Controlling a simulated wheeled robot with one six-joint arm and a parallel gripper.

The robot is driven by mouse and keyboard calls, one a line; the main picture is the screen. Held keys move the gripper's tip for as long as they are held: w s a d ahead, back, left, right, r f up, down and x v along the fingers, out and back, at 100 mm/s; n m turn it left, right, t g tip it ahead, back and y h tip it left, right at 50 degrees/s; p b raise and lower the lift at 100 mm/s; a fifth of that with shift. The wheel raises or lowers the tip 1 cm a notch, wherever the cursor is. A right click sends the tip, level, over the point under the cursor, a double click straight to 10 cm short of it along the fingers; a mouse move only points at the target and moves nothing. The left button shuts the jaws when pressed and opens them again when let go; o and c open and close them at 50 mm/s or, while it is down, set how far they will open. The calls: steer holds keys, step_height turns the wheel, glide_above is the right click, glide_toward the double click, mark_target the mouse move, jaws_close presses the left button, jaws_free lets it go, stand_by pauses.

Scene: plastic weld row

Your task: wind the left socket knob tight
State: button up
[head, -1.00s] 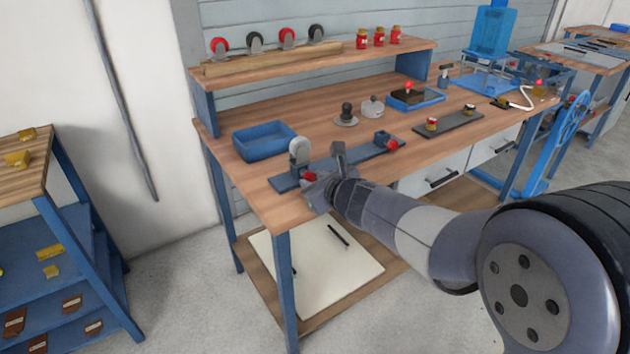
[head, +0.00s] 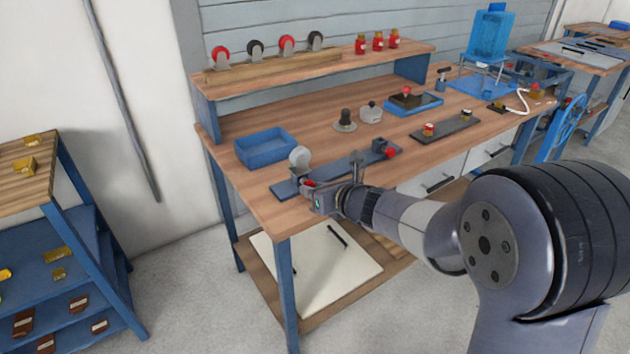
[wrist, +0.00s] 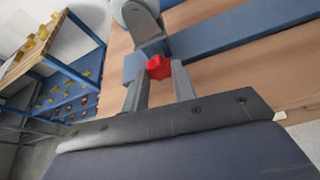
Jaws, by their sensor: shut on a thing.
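The left socket knob is red. It shows in the head view (head: 309,184) at the left end of a blue rail (head: 333,172), below a grey round disc on a bracket (head: 299,157). My gripper (head: 312,187) is at this knob from the front. In the wrist view the red knob (wrist: 159,67) sits between the tips of my two grey fingers (wrist: 160,78), which are shut on it. The fingers hide part of its sides. A second red knob (head: 390,153) is at the right end of the rail, beside a dark blue block (head: 379,145).
A blue tray (head: 265,150) stands behind the rail's left end. A dark strip with two small jars (head: 445,130) lies to the right. A shelf (head: 340,60) with casters and red jars runs along the back.

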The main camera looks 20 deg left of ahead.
steer(key=shift+w+d+m+g+y+p, duration=0.15)
steer(key=shift+m+g+y+p, duration=0.5)
steer(key=shift+m, duration=0.55)
steer(key=shift+f+m+g+y, duration=0.1)
steer(key=shift+m+g+y, duration=0.35)
steer(key=shift+m, duration=0.55)
steer(key=o, duration=1)
